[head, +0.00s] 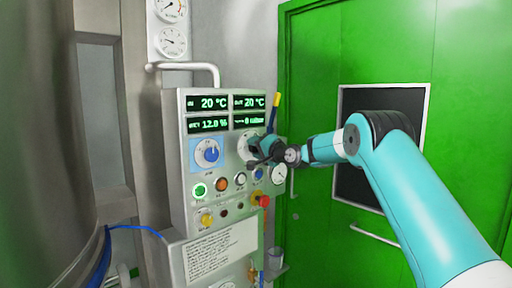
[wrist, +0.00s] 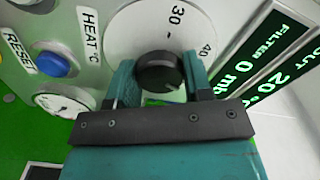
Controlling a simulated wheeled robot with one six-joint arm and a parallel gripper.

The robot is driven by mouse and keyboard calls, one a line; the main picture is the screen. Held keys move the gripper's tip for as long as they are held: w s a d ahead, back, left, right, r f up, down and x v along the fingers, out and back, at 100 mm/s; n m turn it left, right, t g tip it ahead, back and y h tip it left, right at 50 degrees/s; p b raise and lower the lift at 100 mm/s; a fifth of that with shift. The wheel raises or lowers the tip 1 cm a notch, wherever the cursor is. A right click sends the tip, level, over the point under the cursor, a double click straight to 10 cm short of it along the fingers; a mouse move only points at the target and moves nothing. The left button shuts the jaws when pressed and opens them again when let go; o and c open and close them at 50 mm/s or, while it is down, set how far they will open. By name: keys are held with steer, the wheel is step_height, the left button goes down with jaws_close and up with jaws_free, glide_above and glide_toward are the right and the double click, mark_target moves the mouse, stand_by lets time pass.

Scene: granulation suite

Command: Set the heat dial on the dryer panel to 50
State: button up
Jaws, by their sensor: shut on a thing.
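The dryer panel (head: 222,215) stands upright left of centre in the head view. The heat dial (head: 243,145) is at its right, mostly behind my gripper (head: 256,159). In the wrist view, its white scale plate (wrist: 130,35) carries the marks 30 and 40 beside the label HEAT °C. The black heat knob (wrist: 159,68) sits between the two teal fingers of my gripper (wrist: 160,78), which is shut on it. The knob's pointer is not clear, so I cannot tell its setting. The 50 mark is not in sight.
A blue dial (head: 208,153) is left of the heat dial. Below are a green-lit button (head: 199,190), a small gauge (head: 279,175) and a red knob (head: 262,201). A blue reset button (wrist: 52,64) is near the heat dial. A green door (head: 315,60) stands right.

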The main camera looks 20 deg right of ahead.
steer(key=shift+m, duration=1.1)
steer(key=o, duration=0.9)
steer(key=b+v, duration=0.6)
steer(key=v, duration=1.1)
steer(key=shift+s+d+b, duration=0.1)
steer(key=shift+s+b, duration=0.1)
steer(key=shift+b, duration=0.1)
